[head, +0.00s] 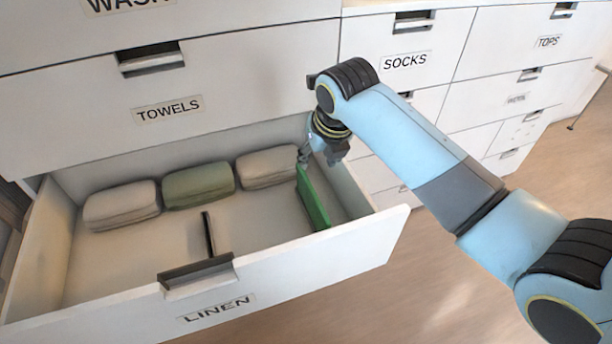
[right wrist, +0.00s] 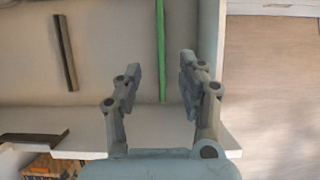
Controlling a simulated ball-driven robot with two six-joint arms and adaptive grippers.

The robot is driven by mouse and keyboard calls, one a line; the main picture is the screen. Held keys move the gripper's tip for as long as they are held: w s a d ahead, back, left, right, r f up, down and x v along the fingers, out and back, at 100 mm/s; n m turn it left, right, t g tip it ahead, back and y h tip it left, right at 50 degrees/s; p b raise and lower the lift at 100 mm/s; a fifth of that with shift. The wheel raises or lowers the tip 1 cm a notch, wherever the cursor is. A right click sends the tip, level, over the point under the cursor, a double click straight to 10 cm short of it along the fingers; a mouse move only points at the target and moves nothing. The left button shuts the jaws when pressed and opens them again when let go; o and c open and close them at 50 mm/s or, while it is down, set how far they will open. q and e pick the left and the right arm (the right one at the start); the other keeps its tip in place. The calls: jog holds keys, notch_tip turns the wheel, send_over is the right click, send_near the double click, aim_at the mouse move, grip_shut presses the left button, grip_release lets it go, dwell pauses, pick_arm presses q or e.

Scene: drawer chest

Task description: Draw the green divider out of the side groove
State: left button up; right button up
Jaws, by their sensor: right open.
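The green divider (head: 312,199) stands on edge near the right side of the open LINEN drawer (head: 300,264), running from back to front. In the right wrist view the green divider (right wrist: 161,50) shows as a thin upright line between my open fingers. My right gripper (head: 322,154) is above the divider's back end. In the right wrist view the right gripper (right wrist: 160,85) is open, with a finger on each side of the divider line and nothing visibly gripped. Whether a finger touches it I cannot tell. My left gripper is not in view.
Three folded bundles lie along the drawer's back: a beige one (head: 122,205), a green one (head: 198,185) and another beige one (head: 267,167). A dark divider (head: 208,236) stands mid-drawer. The closed TOWELS drawer (head: 240,90) is above. Floor (head: 470,270) is open at right.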

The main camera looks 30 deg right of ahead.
jog(key=b, duration=0.5)
send_near(310, 195)
jog(key=shift+w+d+f, duration=0.25)
jog(key=shift+w+f, duration=0.15)
jog(key=shift+f, duration=0.05)
jog(key=shift+w+d+f, duration=0.25)
jog(key=shift+w+f, duration=0.1)
jog(key=shift+f, duration=0.1)
jog(key=shift+f+b, duration=0.25)
jog(key=shift+b, duration=0.05)
jog(key=shift+w+d+f, duration=0.1)
jog(key=shift+w+f, duration=0.15)
jog(key=shift+f, duration=0.3)
jog(key=b+x, duration=0.3)
jog(key=x, duration=0.5)
jog(key=shift+f, duration=0.25)
jog(key=shift+w+f+b, duration=0.25)
jog(key=shift+f+b, duration=0.15)
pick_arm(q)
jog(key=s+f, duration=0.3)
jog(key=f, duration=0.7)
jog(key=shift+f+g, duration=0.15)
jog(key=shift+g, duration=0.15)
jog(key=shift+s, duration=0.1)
pick_arm(e)
grip_shut()
